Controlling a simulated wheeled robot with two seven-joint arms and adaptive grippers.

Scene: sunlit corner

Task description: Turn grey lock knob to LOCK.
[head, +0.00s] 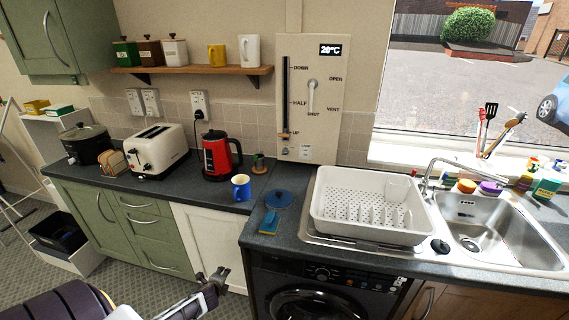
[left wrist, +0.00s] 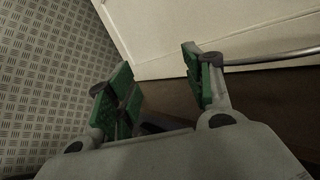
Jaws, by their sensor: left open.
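The tall white control panel (head: 324,128) stands on the wall behind the counter. The small grey lock knob (head: 285,151) is at its bottom left, beside a small label too fine to read; which way the knob points I cannot tell. My left gripper (head: 217,279) is low in front of the white cabinet door, well below and to the left of the panel. In the left wrist view my left gripper (left wrist: 160,82) is open, its green-padded fingers wide apart with nothing between them. My right gripper is not in view.
On the panel are a vertical slider (head: 287,90) with its orange tab near UP and a pale lever (head: 312,90) pointing down near SHUT.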

